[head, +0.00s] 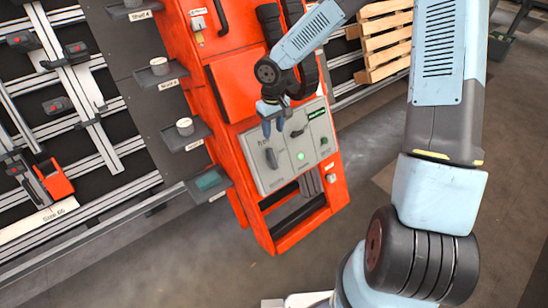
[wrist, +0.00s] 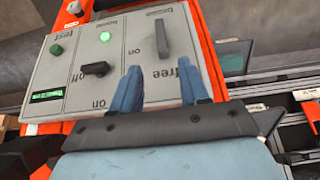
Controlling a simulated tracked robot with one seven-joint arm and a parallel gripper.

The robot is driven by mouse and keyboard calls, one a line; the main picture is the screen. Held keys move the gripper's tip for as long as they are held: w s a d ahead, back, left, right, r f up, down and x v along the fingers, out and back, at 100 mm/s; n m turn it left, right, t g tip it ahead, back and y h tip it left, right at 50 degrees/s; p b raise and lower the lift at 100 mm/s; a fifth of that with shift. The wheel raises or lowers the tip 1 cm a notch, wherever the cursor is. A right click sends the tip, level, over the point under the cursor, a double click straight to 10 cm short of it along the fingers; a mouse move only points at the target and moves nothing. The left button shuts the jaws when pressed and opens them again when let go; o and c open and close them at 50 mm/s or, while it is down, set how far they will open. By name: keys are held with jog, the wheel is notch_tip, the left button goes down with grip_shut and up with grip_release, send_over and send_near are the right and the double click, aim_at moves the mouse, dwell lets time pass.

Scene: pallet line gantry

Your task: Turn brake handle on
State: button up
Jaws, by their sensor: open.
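The brake handle (wrist: 162,38) is a grey lever on the grey control panel (wrist: 75,85), at the right end of the panel in the wrist view. It stands roughly upright in that picture, beyond my fingertips. In the head view the handle (head: 271,158) is at the panel's left side, just below my gripper (head: 272,127). My gripper (wrist: 158,74) is open and empty, its two blue fingers apart and pointing at the panel. The handle shows beyond the gap between them, with no visible contact. The labels "on" and "free" appear upside down near the fingers.
The panel also has a black knob (wrist: 95,69), a lit green button (wrist: 105,36) and a dark green button (wrist: 57,49). It sits on an orange cabinet (head: 330,188). Small shelves (head: 187,143) stand to the left. Wooden pallets (head: 386,42) are behind. Floor in front is clear.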

aim_at(274, 156)
notch_tip(274, 156, down, 14)
jog(key=shift+r, duration=0.15)
dwell(0.5)
grip_shut()
jog(key=shift+d, duration=0.1)
